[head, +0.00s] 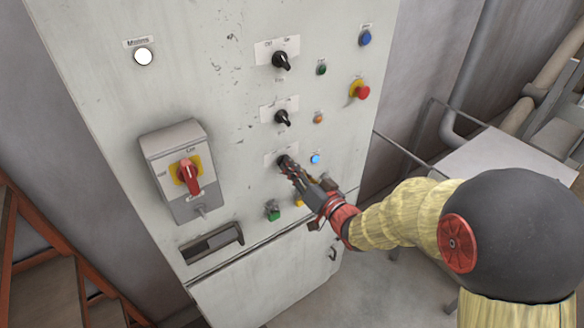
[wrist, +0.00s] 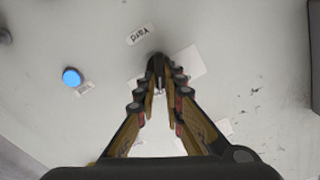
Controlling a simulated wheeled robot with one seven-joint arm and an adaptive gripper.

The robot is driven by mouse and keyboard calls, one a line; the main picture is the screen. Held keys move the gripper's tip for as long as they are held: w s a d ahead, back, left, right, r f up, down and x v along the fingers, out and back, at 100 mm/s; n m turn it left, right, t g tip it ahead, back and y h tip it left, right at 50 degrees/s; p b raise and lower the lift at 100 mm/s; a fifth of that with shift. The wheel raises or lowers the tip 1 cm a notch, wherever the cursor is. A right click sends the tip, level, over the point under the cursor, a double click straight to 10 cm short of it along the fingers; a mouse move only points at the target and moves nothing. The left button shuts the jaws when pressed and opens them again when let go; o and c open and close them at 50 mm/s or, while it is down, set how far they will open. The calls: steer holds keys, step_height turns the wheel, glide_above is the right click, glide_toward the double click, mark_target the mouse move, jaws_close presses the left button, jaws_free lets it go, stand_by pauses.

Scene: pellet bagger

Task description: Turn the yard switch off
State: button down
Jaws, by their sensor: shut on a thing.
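The yard switch is a black rotary knob (head: 282,160) on a white plate, the lowest of three such knobs on the grey cabinet front. In the wrist view the knob (wrist: 157,62) sits between my fingertips, beside a small label reading "Yard" (wrist: 141,35). My gripper (head: 291,171) reaches in from the lower right and is shut on the knob; its fingers (wrist: 158,84) are on both sides of it. The fingers hide part of the knob and plate, so I cannot tell which position it points to.
Two similar black knobs (head: 281,61) (head: 282,117) are above. A lit blue lamp (head: 315,159) is close to the right of my gripper, and green (head: 272,211) and yellow (head: 298,200) buttons are below. A red-handled isolator box (head: 176,170) protrudes at left. A red mushroom button (head: 361,91) is upper right.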

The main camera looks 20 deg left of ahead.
steer(key=shift+f, duration=0.1)
steer(key=n+b, duration=0.7)
steer(key=b, duration=0.2)
steer(key=n+b, duration=0.4)
steer(key=b, duration=0.1)
steer(key=shift+s+a+n, duration=0.25)
steer(key=shift+s+n, duration=0.05)
steer(key=c, duration=1.9)
jaws_free()
